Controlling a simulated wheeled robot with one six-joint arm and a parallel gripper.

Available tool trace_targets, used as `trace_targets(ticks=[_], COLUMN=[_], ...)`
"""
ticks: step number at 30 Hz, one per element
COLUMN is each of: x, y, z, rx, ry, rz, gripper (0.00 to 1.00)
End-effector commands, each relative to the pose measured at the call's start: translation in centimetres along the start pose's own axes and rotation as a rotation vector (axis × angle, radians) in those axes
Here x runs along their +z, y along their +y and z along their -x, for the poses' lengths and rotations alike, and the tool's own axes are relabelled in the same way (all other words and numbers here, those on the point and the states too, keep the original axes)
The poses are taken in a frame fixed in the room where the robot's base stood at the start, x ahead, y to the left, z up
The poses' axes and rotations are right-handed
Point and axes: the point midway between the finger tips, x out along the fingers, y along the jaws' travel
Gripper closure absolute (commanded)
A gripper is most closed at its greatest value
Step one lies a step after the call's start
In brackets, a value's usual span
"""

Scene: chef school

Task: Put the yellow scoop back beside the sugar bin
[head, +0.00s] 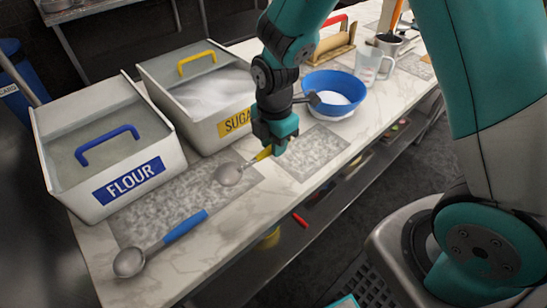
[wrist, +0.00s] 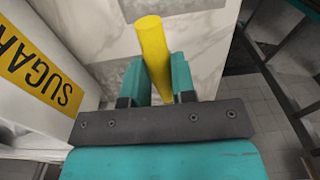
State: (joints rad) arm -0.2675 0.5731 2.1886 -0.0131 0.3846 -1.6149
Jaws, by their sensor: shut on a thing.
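The yellow scoop has a yellow handle (wrist: 152,50) and a round metal bowl (head: 228,174). My gripper (head: 272,148) is shut on the handle, and the bowl points left in the head view. In the wrist view the handle stands between the two teal fingers (wrist: 162,80); the bowl is hidden there. The scoop is at or just above the counter in front of the sugar bin (head: 190,128); I cannot tell whether it touches. The bin has a yellow-handled clear lid and a yellow label, which also shows in the wrist view (wrist: 38,68).
The flour bin (head: 60,150) stands left of the sugar bin. A blue bowl (head: 350,82) with white contents stands right of my gripper. A second speckled mat (head: 312,150) is bare.

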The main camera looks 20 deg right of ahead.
Motion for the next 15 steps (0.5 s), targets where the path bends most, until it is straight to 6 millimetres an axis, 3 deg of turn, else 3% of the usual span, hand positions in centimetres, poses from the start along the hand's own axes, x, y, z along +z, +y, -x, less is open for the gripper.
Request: trace_targets(ticks=[15], x=[0.1], y=[0.0], z=[-5.8], rx=[0.0], ry=[0.0], rz=[-0.002], gripper=[0.99])
